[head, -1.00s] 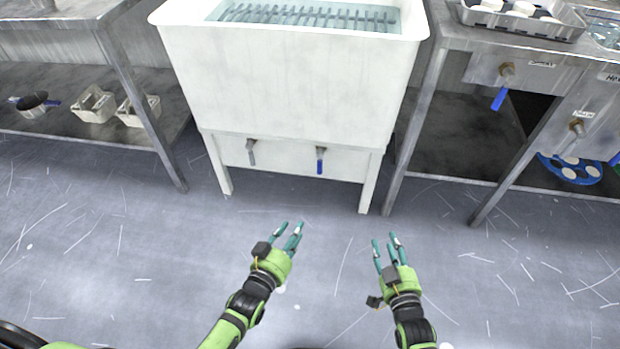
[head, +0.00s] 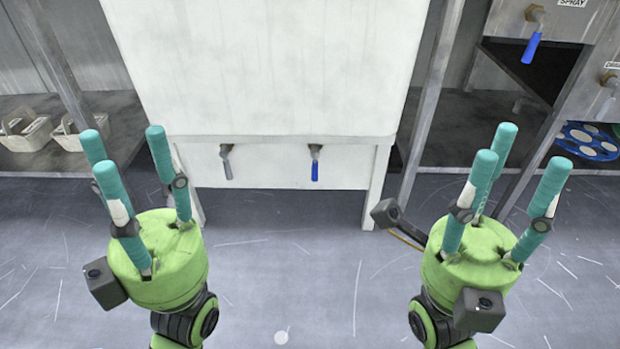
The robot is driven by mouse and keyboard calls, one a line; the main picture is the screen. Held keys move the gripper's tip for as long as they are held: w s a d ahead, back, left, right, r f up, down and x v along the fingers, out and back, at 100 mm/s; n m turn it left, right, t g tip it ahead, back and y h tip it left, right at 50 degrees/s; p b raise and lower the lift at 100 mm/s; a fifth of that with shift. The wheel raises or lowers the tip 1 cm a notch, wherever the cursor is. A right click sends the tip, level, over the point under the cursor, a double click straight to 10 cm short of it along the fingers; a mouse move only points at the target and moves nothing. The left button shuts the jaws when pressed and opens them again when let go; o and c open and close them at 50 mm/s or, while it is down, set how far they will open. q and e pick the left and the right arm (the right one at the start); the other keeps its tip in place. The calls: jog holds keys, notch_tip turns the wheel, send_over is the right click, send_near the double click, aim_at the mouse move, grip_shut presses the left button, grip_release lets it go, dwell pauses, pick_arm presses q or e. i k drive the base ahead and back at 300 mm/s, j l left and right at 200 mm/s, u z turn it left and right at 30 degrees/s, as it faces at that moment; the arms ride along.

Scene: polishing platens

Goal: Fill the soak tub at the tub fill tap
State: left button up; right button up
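The white soak tub (head: 265,65) stands straight ahead in the head view; its rim and inside are above the picture. On the panel below it are two taps, one with a grey lever (head: 226,162) at left and one with a blue lever (head: 315,164) at right. Both levers hang down. I see no label on either. My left gripper (head: 125,155) is open and empty, left of the grey lever in the picture. My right gripper (head: 520,150) is open and empty, right of the blue lever. Neither appears to touch anything.
At right, a steel bench carries a blue-lever tap (head: 532,46) labelled SPRAY and another tap (head: 608,92). A blue holed disc (head: 588,140) lies on its lower shelf. At left, pale baskets (head: 24,130) sit on a low shelf. The floor between my grippers is clear.

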aim_at(315, 167)
jog(key=i+l+u, duration=0.25)
jog(key=i, duration=0.25)
jog(key=i+l+u, duration=0.25)
jog(key=j, duration=0.35)
